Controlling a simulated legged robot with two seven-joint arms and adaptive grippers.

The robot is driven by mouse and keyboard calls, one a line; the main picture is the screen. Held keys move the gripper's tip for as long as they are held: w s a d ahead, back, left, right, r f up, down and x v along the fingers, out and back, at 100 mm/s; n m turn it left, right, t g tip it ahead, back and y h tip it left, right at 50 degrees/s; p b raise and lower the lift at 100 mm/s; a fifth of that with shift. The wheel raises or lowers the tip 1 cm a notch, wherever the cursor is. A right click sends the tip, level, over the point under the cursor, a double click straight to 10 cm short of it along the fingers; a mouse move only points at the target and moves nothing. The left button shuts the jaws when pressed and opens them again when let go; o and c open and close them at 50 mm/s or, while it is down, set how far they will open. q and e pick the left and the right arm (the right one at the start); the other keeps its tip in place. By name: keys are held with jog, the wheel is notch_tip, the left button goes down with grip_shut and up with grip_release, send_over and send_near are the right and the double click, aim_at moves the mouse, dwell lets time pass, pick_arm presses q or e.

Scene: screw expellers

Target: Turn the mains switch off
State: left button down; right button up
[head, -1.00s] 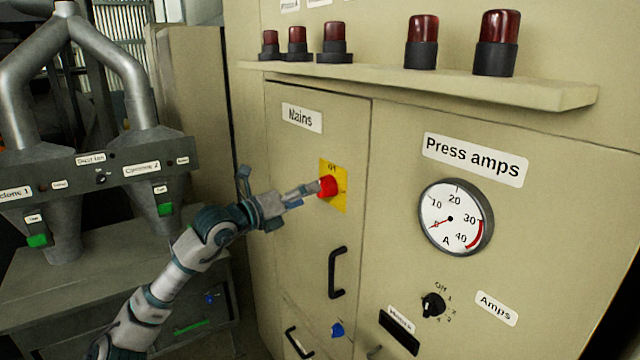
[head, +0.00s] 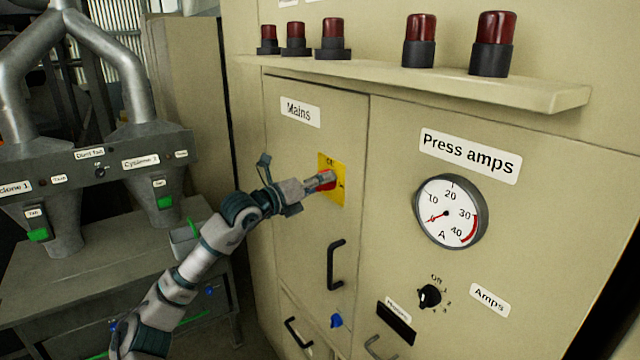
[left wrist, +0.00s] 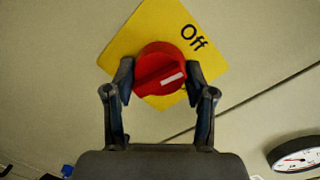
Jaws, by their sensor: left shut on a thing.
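The mains switch is a red round knob (left wrist: 160,68) on a yellow plate (left wrist: 135,35) marked "Off". In the left wrist view its white mark points right and slightly up, somewhat below the direction of the "Off" word. In the head view the yellow plate (head: 341,198) sits on the cabinet door under the "Mains" label (head: 300,112), and the knob is partly hidden by the fingers. My left gripper (head: 323,182) is shut on the knob; in the left wrist view its two fingers (left wrist: 160,85) flank it. My right gripper is not in view.
A black door handle (head: 336,265) stands out below the switch. A shelf (head: 430,82) with several red lamps juts out above. The "Press amps" gauge (head: 451,212) and a black rotary knob (head: 429,296) are to the right. A bench (head: 80,285) with hoppers stands left.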

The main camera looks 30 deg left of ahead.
pick_arm(q)
jog(key=shift+f+n, duration=0.2)
jog(key=shift+n, duration=1.3)
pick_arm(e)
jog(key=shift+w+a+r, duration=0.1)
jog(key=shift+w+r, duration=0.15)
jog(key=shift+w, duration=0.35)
pick_arm(q)
jog(key=shift+c, duration=1.9)
grip_release()
jog(key=shift+w+a, duration=0.1)
jog(key=shift+a, duration=0.05)
jog(key=shift+r, duration=0.1)
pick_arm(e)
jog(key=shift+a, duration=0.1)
pick_arm(q)
jog(key=v, duration=1.2)
